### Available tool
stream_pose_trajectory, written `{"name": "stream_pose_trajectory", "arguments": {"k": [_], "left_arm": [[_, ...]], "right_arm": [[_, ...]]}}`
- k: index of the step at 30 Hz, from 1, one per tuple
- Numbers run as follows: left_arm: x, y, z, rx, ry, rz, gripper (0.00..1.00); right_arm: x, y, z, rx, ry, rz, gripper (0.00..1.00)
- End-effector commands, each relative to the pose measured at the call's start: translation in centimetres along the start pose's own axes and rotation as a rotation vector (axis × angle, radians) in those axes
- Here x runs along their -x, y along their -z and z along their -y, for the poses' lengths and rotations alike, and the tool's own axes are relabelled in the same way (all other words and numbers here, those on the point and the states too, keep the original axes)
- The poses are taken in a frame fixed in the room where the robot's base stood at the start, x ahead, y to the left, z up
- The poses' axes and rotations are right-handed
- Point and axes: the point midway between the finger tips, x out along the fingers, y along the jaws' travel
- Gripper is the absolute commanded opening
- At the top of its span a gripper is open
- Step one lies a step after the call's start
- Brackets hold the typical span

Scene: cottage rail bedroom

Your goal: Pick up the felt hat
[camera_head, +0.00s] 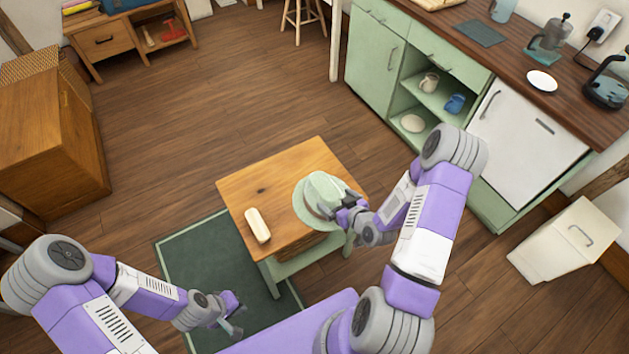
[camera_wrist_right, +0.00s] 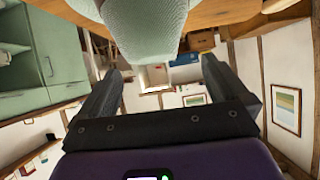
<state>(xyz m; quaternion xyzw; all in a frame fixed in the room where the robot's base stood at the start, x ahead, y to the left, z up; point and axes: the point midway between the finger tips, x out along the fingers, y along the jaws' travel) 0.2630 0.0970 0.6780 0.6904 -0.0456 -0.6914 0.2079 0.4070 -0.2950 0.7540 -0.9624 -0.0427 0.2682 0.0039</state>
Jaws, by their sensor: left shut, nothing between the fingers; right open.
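The felt hat (camera_head: 322,190) is pale green with a darker band and rests on the small wooden table (camera_head: 262,182), near its right side. My right gripper (camera_head: 343,207) is at the right side of the hat, open, and hides part of the brim. In the right wrist view the hat (camera_wrist_right: 147,28) comes down from the top towards the gap between the open fingers of the right gripper (camera_wrist_right: 160,76). I cannot tell whether a finger touches it. My left gripper (camera_head: 237,312) is shut and empty, low over the floor in front of the table, away from the hat.
A cream oblong object (camera_head: 257,226) lies on the table, left of the hat. A dark green rug (camera_head: 192,262) lies under the table's left side. Green kitchen cabinets (camera_head: 375,60) stand at the back right, with a white bin (camera_head: 553,242) at the right. The floor behind the table is clear.

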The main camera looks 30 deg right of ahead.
Motion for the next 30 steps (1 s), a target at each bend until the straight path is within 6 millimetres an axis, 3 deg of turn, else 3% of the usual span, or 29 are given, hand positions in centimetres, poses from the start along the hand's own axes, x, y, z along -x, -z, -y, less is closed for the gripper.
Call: {"name": "stream_pose_trajectory", "arguments": {"k": [3,18,26,30], "left_arm": [[-0.1,-0.1,0.1,0.001,0.001,0.002,0.00],[-1.2,0.0,0.5,0.001,0.001,0.001,0.00],[-1.2,0.0,0.5,0.001,0.001,0.001,0.00],[-1.2,0.0,0.5,0.001,0.001,0.001,0.00]], "right_arm": [[-0.5,0.7,-1.0,0.028,-0.017,-0.043,1.00],[-6.8,1.2,-0.9,0.027,-0.015,-0.041,1.00],[-7.2,1.3,-0.9,0.026,-0.016,-0.040,1.00],[-7.2,1.3,-0.9,0.026,-0.016,-0.040,0.83]]}}
